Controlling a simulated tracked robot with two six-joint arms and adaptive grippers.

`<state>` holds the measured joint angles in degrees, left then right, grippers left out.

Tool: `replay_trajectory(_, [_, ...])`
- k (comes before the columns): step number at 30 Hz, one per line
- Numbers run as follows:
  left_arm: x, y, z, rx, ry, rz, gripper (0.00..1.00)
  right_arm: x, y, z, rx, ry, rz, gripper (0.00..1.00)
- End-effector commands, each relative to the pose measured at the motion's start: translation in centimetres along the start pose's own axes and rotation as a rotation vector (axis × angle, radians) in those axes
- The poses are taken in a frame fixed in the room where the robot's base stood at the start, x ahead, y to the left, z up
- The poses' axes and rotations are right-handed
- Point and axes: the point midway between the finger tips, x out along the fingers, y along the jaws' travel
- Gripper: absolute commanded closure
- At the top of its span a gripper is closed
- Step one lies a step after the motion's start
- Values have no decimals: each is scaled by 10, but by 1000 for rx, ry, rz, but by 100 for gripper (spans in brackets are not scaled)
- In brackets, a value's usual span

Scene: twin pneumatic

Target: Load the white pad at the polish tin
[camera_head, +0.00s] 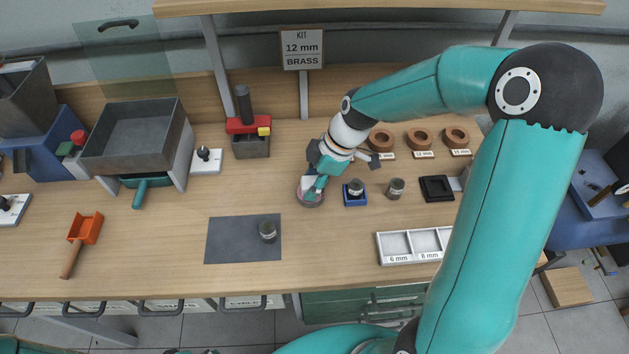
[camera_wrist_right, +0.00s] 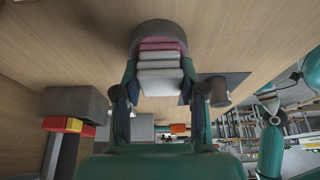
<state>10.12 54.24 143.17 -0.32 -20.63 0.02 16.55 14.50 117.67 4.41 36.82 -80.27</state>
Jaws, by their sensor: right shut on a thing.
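The white pad (camera_wrist_right: 160,76) is a pale, layered block held between the fingers of my right gripper (camera_head: 313,184), which is shut on it. The same gripper fills the lower middle of the right wrist view (camera_wrist_right: 158,92). The polish tin (camera_head: 312,202) is a low round dark tin on the bench, directly under the gripper. In the wrist view the tin (camera_wrist_right: 152,27) is at the pad's far end, with pink showing where they meet. The pad's end is at the tin's opening; I cannot tell how firmly it touches. My left gripper is not in view.
A small blue holder (camera_head: 355,200) with a dark round piece stands just right of the tin, and a grey cylinder (camera_head: 396,188) beyond it. A grey mat (camera_head: 228,240) bears another cylinder (camera_head: 268,231).

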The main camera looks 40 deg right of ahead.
Motion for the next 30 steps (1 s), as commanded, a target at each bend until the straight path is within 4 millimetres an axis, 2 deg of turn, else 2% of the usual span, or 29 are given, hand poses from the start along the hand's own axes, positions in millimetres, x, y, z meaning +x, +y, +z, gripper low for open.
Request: replay_trajectory(30, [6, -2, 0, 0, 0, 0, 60, 2, 0, 0, -1, -1, -2, 87])
